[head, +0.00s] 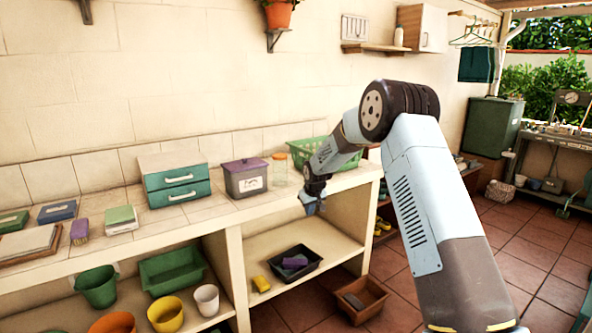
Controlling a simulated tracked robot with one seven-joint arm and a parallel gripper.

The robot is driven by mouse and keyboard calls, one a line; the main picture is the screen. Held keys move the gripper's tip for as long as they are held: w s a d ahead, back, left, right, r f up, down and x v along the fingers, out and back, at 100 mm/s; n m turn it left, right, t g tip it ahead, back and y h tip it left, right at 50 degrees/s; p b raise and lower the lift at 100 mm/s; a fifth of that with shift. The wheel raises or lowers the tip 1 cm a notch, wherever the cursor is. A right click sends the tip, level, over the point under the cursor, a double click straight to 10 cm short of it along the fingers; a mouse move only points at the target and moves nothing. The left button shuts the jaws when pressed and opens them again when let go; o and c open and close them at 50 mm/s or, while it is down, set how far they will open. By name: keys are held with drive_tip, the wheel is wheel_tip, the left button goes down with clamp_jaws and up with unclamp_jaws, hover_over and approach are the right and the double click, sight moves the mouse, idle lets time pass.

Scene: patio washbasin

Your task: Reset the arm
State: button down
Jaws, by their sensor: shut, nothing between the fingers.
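My arm rises from the lower right of the head view and bends down to the left at its elbow. My gripper (312,206) is at its end, shut and empty. It points down in front of the counter's front edge, near the counter's right end. The fingertips are small in this view. No object is in its grasp.
The tiled counter (150,231) holds a teal drawer box (178,190), a lidded grey bin (246,180), a glass jar (280,169) and a green basket (300,149) behind my forearm. A black tray (312,270) lies on the lower shelf. A wooden crate (377,302) stands on the floor.

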drive_tip(key=s+d+r+m, duration=0.1)
drive_tip(key=s+d+r, duration=0.3)
drive_tip(key=s+r, duration=0.45)
drive_tip(key=s+d+r+m+h, duration=0.1)
drive_tip(key=s+d+r, duration=0.3)
drive_tip(key=s+r, duration=0.45)
drive_tip(key=s+d+r+m, duration=0.1)
drive_tip(key=s+d+r, duration=0.3)
drive_tip(key=s+r, duration=0.45)
drive_tip(key=s+d+r+m, duration=0.1)
drive_tip(key=s+d, duration=0.2)
drive_tip(key=s, duration=1.2)
drive_tip(key=s+d+r+m+t, duration=0.1)
drive_tip(key=s+d, duration=0.2)
drive_tip(key=s, duration=1.3)
drive_tip(key=shift+d+m, duration=0.2)
drive_tip(key=shift+m, duration=0.1)
